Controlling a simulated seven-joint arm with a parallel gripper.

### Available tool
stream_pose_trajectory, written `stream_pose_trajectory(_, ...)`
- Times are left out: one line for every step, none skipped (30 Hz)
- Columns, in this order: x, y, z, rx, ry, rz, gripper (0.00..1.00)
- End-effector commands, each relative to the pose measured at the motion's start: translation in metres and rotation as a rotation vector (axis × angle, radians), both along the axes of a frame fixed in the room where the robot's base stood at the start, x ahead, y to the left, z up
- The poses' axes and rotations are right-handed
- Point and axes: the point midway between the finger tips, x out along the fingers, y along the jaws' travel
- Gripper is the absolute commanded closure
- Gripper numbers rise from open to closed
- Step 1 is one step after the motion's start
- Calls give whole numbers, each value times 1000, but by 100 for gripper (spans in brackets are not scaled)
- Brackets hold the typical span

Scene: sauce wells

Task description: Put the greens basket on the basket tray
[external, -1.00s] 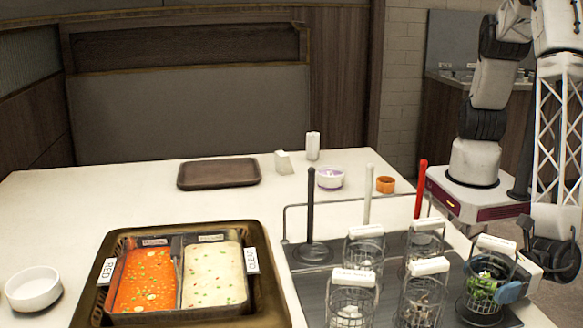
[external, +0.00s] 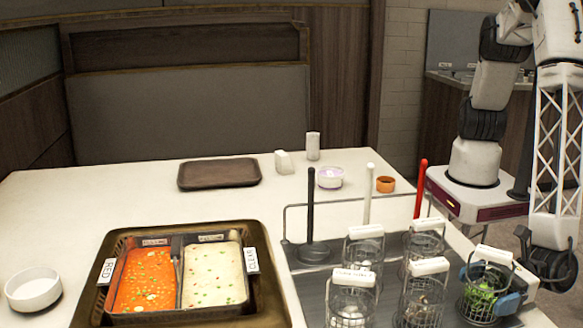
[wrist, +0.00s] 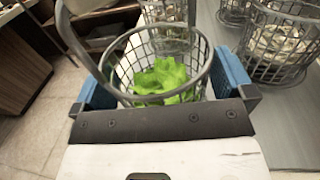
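The greens basket (external: 484,291), a wire basket with a white-topped handle and green leaves inside, stands at the right end of the dark rack. Its handle leans slightly. In the wrist view the basket (wrist: 160,62) sits between my gripper's two blue fingers. My gripper (external: 487,287) is low at the basket's right side, fingers spread about as wide as the basket; firm contact on both sides cannot be made out. An empty dark brown tray (external: 219,172), the only bare tray in view, lies at the back of the white table.
Several other wire baskets stand close by, one just left of the greens (external: 424,292). Upright black (external: 310,215), white and red (external: 421,190) handles and a rail rise behind them. A two-compartment soup pan (external: 180,277) is left. Table around the brown tray is mostly clear.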

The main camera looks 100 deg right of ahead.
Motion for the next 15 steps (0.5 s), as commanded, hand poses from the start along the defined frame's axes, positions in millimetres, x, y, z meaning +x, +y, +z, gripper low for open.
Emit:
stream_pose_trajectory(0, 0, 0, 0, 0, 0, 0)
stream_pose_trajectory(0, 0, 0, 0, 0, 0, 0)
stream_pose_trajectory(0, 0, 1, 0, 0, 0, 0)
stream_pose_trajectory(0, 0, 1, 0, 0, 0, 0)
stream_pose_trajectory(0, 0, 2, 0, 0, 0, 0)
stream_pose_trajectory(0, 0, 3, 0, 0, 0, 0)
stream_pose_trajectory(-1, 0, 3, 0, 0, 0, 0)
stream_pose_trajectory(-3, 0, 3, 0, 0, 1, 0)
stream_pose_trajectory(-5, 0, 3, 0, 0, 1, 0)
stream_pose_trajectory(-7, -1, 3, 0, 0, 0, 0)
stream_pose_trajectory(-10, -1, 3, 0, 1, 0, 0)
stream_pose_trajectory(-13, -1, 3, 0, 1, 1, 0)
stream_pose_trajectory(-17, -1, 3, 0, 1, 1, 0)
stream_pose_trajectory(-20, -1, 3, 0, 1, 2, 0)
stream_pose_trajectory(-25, -2, 3, 0, 1, 2, 0)
